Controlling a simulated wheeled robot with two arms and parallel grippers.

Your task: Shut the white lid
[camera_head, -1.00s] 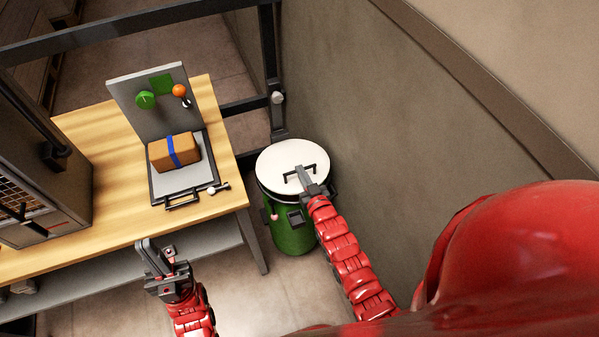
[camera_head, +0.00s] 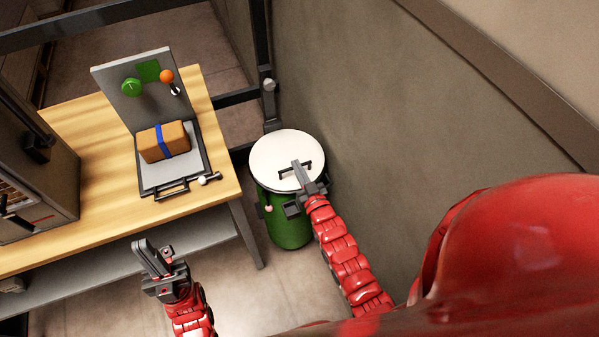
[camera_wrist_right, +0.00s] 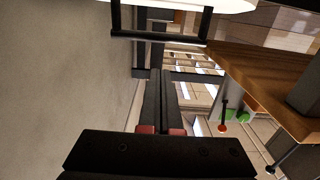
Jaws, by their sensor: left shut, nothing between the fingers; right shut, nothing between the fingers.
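The white lid (camera_head: 268,155) lies over the mouth of the green bin (camera_head: 290,230) and looks level, with little or no gap at the rim. It has a dark bar handle (camera_head: 284,174) on top. My right gripper (camera_head: 297,166) is shut and empty, its fingertips over the lid beside the handle; I cannot tell whether they touch the lid. In the right wrist view the lid's edge (camera_wrist_right: 190,3) and handle (camera_wrist_right: 160,36) show at the top, beyond the shut fingers (camera_wrist_right: 160,75). My left gripper (camera_head: 143,246) is shut and empty, in front of the table.
A wooden table (camera_head: 218,180) stands left of the bin. On it are a brown package with a blue band (camera_head: 150,145) on a grey tray (camera_head: 160,182) and an upright panel (camera_head: 120,105) with a green knob and an orange-tipped lever. A wall (camera_head: 350,110) is close behind the bin.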

